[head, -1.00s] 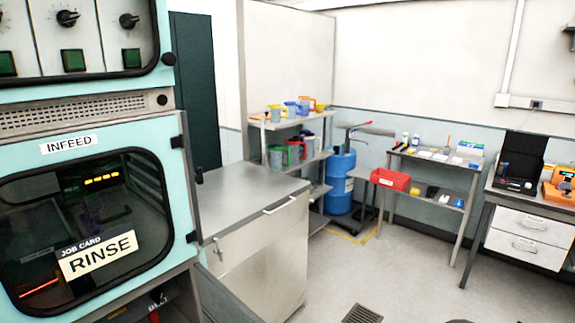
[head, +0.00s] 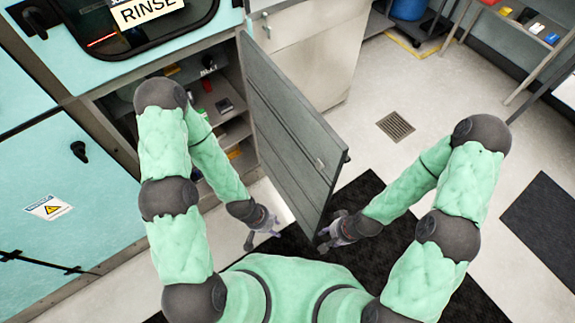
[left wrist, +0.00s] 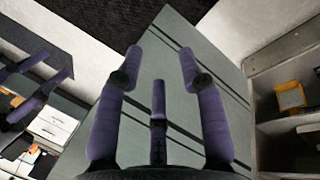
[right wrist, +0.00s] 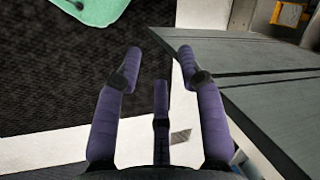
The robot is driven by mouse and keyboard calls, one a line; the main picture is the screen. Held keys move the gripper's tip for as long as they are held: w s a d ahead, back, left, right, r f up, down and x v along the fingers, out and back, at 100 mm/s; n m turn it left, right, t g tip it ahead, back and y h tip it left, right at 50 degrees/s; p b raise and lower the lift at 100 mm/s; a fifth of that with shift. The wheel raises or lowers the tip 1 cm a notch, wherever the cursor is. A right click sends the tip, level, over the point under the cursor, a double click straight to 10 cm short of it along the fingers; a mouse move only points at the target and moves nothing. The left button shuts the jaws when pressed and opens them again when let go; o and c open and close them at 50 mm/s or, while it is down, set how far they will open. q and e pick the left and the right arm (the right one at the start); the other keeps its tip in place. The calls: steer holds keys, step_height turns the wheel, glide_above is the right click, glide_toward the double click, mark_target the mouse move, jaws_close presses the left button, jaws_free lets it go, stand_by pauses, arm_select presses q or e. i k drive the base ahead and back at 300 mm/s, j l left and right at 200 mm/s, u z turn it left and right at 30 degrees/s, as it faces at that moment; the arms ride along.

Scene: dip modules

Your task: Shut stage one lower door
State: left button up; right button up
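The stage one lower door (head: 290,130) is a grey panel standing wide open from the cabinet below the window with the RINSE card. My left gripper (head: 262,232) is on the cabinet side of the door, near its free end. In the left wrist view its fingers (left wrist: 160,52) are spread and empty, with the grey door (left wrist: 172,85) behind them. My right gripper (head: 327,240) is by the door's free edge on the other side. In the right wrist view its fingers (right wrist: 160,55) are spread and empty, with the door (right wrist: 270,85) to the right. Contact cannot be told.
The open cabinet (head: 232,132) shows shelves with small items. A closed teal door (head: 50,190) with a warning label is at the left. A steel cabinet (head: 315,60) stands behind the door. A dark mat (head: 365,200) and a drain grate (head: 395,126) are on the floor.

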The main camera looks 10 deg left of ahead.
mark_target(291, 135)
steer(key=l+u, duration=0.5)
steer(key=l, duration=0.15)
steer(key=l+u, duration=0.5)
steer(key=l, duration=0.25)
steer(key=k+l+u, duration=0.15)
steer(key=l+u, duration=0.35)
steer(key=l, duration=0.15)
steer(key=k+l+u, duration=0.25)
steer(key=l, duration=0.15)
steer(key=k+l+u, duration=0.2)
steer(key=k+l, duration=0.05)
steer(key=l, duration=0.15)
